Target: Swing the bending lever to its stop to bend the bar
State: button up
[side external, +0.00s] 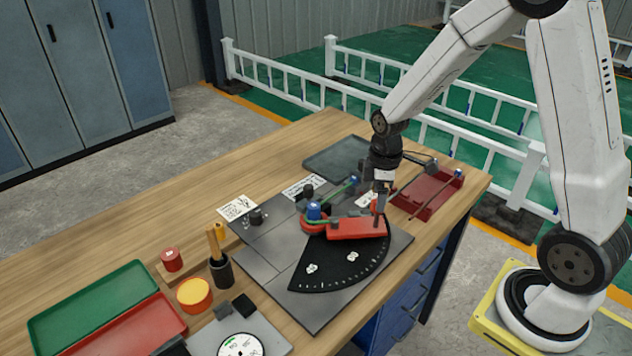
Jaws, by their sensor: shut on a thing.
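The red bending lever (352,229) lies over the black fan-shaped scale (335,265) on the grey bending plate (270,258). Its left end is at the blue-capped pivot (313,211), and its arm points right. A green bar (338,191) runs from beside the pivot up and to the right. My gripper (381,208) points down at the lever's right end and is shut on the lever there. The fingers hide most of the grip point. I cannot tell how far the bar is bent.
A red fixture (428,194) with a bar stands at right behind my gripper. A dark tray (335,157) lies at the back. Green (95,300) and red (125,330) trays, a brush cup (221,271) and a yellow-orange tub (194,294) are at left. The back left tabletop is clear.

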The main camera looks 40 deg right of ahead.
notch_tip(320, 180, up, 6)
jog(key=shift+r, duration=0.25)
dwell(0.5)
jog(key=shift+s+a+f+m, duration=0.15)
jog(key=shift+s+a+m, duration=0.15)
jog(key=shift+a+m, duration=0.15)
jog(key=s+a+f+m+t, duration=0.2)
jog(key=s+a+m, duration=0.5)
jog(key=shift+s+a+f+t, duration=0.15)
jog(key=shift+s+f+t, duration=0.05)
jog(key=shift+s+t, duration=0.1)
